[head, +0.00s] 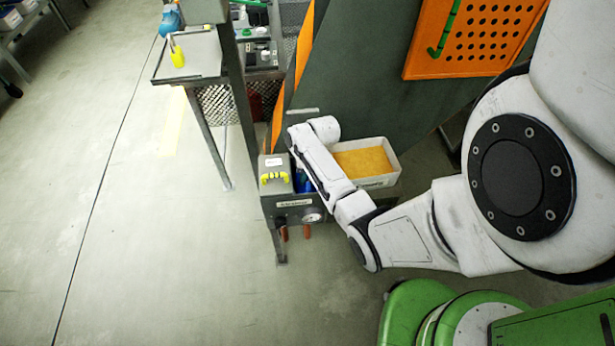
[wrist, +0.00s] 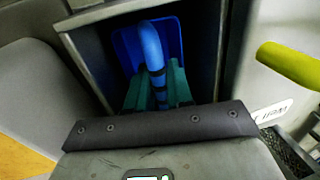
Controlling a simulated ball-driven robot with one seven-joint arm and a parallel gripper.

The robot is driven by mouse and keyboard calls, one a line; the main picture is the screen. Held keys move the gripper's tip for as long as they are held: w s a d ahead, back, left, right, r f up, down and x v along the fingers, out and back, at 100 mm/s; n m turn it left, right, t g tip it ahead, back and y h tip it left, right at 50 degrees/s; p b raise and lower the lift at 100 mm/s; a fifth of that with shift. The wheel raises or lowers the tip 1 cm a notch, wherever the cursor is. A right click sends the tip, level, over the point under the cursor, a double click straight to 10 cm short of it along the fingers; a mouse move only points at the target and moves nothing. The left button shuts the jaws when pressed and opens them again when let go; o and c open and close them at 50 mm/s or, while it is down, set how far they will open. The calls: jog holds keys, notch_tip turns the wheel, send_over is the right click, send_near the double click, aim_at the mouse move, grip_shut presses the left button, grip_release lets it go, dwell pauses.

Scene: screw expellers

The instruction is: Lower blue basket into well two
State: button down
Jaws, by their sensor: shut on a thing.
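The blue basket (wrist: 127,45) shows in the wrist view as a blue panel with a tall, rounded blue handle bar (wrist: 151,45). It stands inside the grey-walled rectangular opening of a well (wrist: 82,62). My gripper (wrist: 155,90) is shut on the handle, with teal pieces on either side of it. The basket's bottom and its depth in the well are hidden. In the head view a bit of the blue basket (head: 304,182) shows beside my white wrist, over the grey bath unit (head: 290,212); the fingers are hidden there. I cannot read a well number.
A grey lid with a yellow handle (head: 272,178) sits left of the opening; the handle also shows in the wrist view (wrist: 290,64). A pale tray of orange material (head: 376,183) stands right of my wrist. A bench (head: 190,55) stands behind. Floor at left is clear.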

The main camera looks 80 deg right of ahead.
jog(key=c, duration=0.5)
grip_release()
notch_tip(320, 180, up, 4)
jog(key=p, duration=0.4)
jog(key=shift+s+d+r, duration=0.1)
jog(key=shift+r, duration=0.1)
notch_tip(320, 180, up, 6)
jog(key=p, duration=0.6)
jog(key=shift+f, duration=0.15)
dwell(0.5)
